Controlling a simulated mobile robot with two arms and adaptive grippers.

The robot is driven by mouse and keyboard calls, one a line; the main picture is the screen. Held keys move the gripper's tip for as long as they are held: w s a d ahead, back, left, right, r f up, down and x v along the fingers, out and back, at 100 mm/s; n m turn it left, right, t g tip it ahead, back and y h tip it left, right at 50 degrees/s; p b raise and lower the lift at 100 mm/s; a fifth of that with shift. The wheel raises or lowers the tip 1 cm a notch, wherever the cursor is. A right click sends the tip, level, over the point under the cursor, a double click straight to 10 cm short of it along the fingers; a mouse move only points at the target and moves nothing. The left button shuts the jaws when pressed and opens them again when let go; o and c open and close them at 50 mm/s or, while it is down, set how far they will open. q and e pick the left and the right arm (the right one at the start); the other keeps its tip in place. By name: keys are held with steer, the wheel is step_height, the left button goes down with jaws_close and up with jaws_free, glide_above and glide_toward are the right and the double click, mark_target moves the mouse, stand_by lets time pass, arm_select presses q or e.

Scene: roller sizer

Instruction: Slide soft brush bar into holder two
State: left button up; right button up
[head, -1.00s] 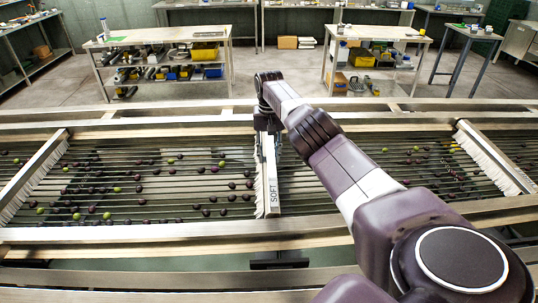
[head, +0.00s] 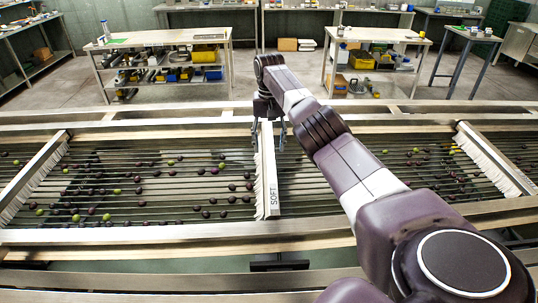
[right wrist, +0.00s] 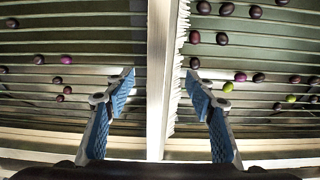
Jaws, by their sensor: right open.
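The soft brush bar (head: 267,175), pale metal with white bristles and marked SOFT at its near end, lies front to back across the middle of the roller bed. My right gripper (head: 269,136) is open above the bar's far part. In the right wrist view its blue-padded fingers (right wrist: 160,86) stand apart on either side of the bar (right wrist: 160,50), with gaps on both sides. I cannot make out holder two or how the bar's ends sit at the rails. My left gripper is not in view.
Similar brush bars cross the bed at left (head: 36,172) and right (head: 494,160). Many dark and green olives lie on the rollers. The near rail (head: 150,236) and far rail (head: 150,127) border the bed. Workbenches stand behind.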

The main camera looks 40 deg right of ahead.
mark_target(269, 158)
step_height(269, 158, up, 6)
steer(key=shift+r, duration=0.25)
stand_by(0.5)
